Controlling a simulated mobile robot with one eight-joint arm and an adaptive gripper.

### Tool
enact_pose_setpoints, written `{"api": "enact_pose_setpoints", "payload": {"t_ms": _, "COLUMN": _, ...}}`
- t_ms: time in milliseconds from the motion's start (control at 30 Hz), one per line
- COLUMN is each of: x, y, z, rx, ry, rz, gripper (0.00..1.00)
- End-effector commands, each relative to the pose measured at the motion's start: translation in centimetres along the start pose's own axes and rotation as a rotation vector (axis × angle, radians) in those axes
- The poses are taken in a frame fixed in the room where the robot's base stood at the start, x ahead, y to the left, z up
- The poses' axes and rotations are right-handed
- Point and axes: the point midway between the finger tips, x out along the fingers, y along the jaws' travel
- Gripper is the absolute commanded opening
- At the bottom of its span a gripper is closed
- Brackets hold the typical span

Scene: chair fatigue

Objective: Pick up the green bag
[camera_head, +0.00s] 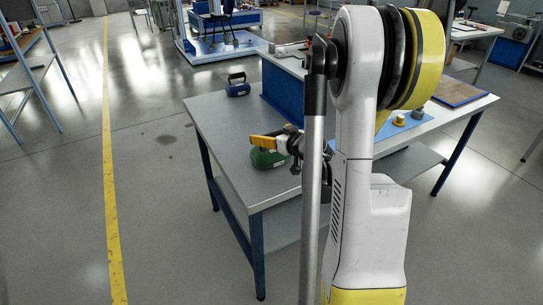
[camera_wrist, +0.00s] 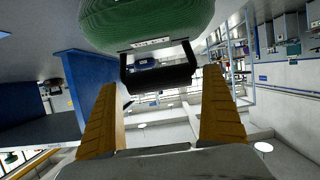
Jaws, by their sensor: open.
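The green bag (camera_head: 268,158) sits on the grey worktable (camera_head: 222,117) near its left front edge. In the wrist view the green bag (camera_wrist: 150,22) fills the top, with a white label and a black handle (camera_wrist: 158,78). My gripper (camera_head: 270,141) is over the bag in the head view and covers its upper part and handle. In the wrist view my gripper (camera_wrist: 160,82) has its two yellow fingers spread wide. The handle appears between the fingertips, with a gap at each side. I cannot tell how deep it sits between them.
Small yellow parts (camera_head: 399,121) and a blue-edged board (camera_head: 460,92) lie on the right side. The floor left of the table is clear.

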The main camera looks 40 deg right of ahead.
Motion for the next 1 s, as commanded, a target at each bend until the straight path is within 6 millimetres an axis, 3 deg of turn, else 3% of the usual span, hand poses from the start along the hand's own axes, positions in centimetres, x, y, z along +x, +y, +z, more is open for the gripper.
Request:
{"api": "enact_pose_setpoints", "payload": {"t_ms": 133, "x": -0.1, "y": 0.0, "z": -0.1, "rx": 0.0, "ry": 0.0, "rz": 0.0, "gripper": 0.95}}
{"api": "enact_pose_setpoints", "payload": {"t_ms": 300, "x": -0.1, "y": 0.0, "z": -0.1, "rx": 0.0, "ry": 0.0, "rz": 0.0, "gripper": 0.44}}
{"api": "enact_pose_setpoints", "payload": {"t_ms": 367, "x": -0.1, "y": 0.0, "z": -0.1, "rx": 0.0, "ry": 0.0, "rz": 0.0, "gripper": 0.28}}
{"api": "enact_pose_setpoints", "payload": {"t_ms": 733, "x": -0.2, "y": 0.0, "z": -0.5, "rx": 0.001, "ry": 0.002, "rz": 0.001, "gripper": 0.27}}
{"api": "enact_pose_setpoints", "payload": {"t_ms": 1000, "x": -1.0, "y": 0.0, "z": -2.6, "rx": 0.001, "ry": 0.002, "rz": 0.001, "gripper": 0.27}}
